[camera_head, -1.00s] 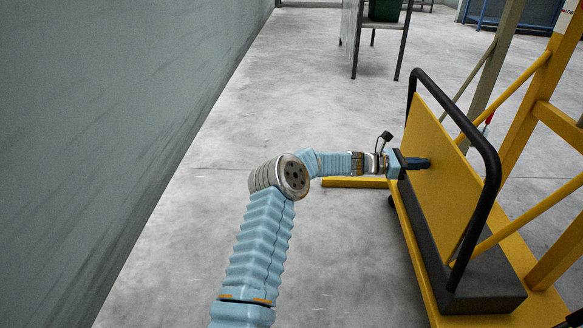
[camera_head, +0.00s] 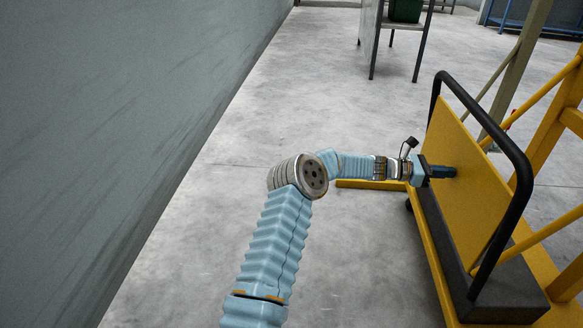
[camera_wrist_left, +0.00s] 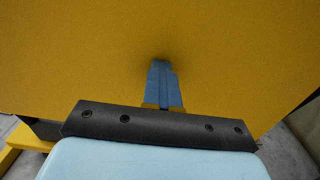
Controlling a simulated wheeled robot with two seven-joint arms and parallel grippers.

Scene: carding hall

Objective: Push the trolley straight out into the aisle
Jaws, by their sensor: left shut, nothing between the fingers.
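The trolley stands at the right in the head view, with an upright yellow panel (camera_head: 455,205), a black tubular handle (camera_head: 517,160) and a dark grey deck (camera_head: 505,300). My left gripper (camera_head: 450,172) is shut and empty, its fingertips at the face of the yellow panel. In the left wrist view the shut blue fingers (camera_wrist_left: 163,85) point at the panel (camera_wrist_left: 75,60), which fills most of the picture; whether they touch or stand just off it is hard to tell. My right gripper is not in view.
A yellow frame (camera_head: 560,135) with slanted bars stands behind and right of the trolley. A yellow bar (camera_head: 370,185) lies low on the floor beyond my arm. A grey wall (camera_head: 110,110) runs along the left. A table (camera_head: 372,25) carries a green bin (camera_head: 405,10). Floor between is clear.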

